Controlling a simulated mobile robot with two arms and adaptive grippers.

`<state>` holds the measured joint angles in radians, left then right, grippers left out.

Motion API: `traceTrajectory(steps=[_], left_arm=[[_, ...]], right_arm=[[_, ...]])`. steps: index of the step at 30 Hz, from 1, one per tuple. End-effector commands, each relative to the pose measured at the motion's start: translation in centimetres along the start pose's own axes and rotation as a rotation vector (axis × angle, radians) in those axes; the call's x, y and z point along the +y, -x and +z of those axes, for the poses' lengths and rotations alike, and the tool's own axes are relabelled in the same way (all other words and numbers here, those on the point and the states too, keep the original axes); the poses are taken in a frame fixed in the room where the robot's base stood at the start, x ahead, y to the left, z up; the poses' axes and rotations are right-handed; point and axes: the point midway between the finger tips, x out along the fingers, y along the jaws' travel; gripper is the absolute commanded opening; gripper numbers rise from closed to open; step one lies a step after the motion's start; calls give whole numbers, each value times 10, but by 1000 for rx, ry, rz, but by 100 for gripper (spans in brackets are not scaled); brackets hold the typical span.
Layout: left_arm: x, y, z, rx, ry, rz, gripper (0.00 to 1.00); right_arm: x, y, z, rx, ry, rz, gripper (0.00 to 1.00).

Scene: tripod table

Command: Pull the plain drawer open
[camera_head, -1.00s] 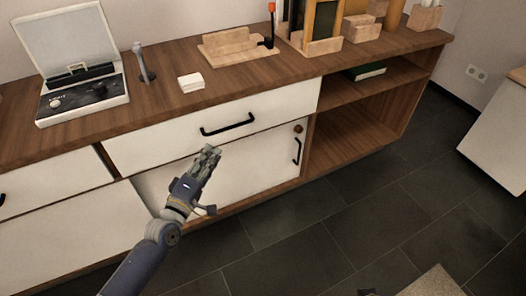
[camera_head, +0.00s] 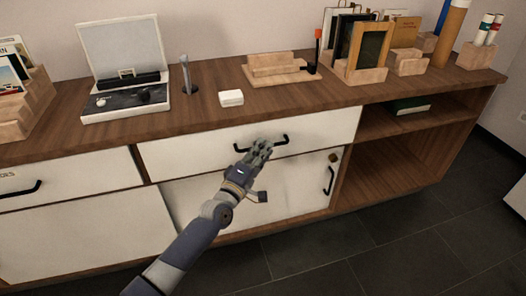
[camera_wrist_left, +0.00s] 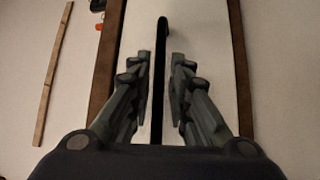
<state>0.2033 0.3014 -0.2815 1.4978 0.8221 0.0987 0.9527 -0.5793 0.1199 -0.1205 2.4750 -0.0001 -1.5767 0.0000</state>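The plain drawer (camera_head: 325,130) has a white front without lettering and a black bar handle (camera_head: 279,141). It looks shut, flush with the cabinet. My left gripper (camera_head: 264,145) is at the handle and covers its middle in the head view. In the left wrist view, the black handle (camera_wrist_left: 160,80) runs between the two fingers of my left gripper (camera_wrist_left: 162,58). The fingers are open, with a gap on each side of the bar. My right gripper is not in view.
A drawer with lettering (camera_head: 70,178) is at the left. Below the plain drawer is a white door (camera_head: 295,185) with an upright black handle (camera_head: 328,181). A record player (camera_head: 125,100), a white box (camera_head: 231,98) and wooden holders stand on the wooden top (camera_head: 200,117). The dark floor (camera_head: 400,245) in front is clear.

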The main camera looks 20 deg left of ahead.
Motion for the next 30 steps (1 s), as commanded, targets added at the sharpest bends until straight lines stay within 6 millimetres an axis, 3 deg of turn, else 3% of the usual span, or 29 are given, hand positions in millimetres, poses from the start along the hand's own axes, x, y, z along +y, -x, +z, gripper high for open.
traceTrajectory(steps=[11, 14, 28, 30], left_arm=[[0, -6, 0, 0, -1, -1, 18], [0, -6, 0, 0, 0, -1, 0], [3, 1, 6, -1, 0, -2, 0], [4, 5, 10, -1, 0, -2, 0]], right_arm=[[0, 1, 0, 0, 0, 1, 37], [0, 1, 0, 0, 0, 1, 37], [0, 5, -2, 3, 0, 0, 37], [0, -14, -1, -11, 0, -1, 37]])
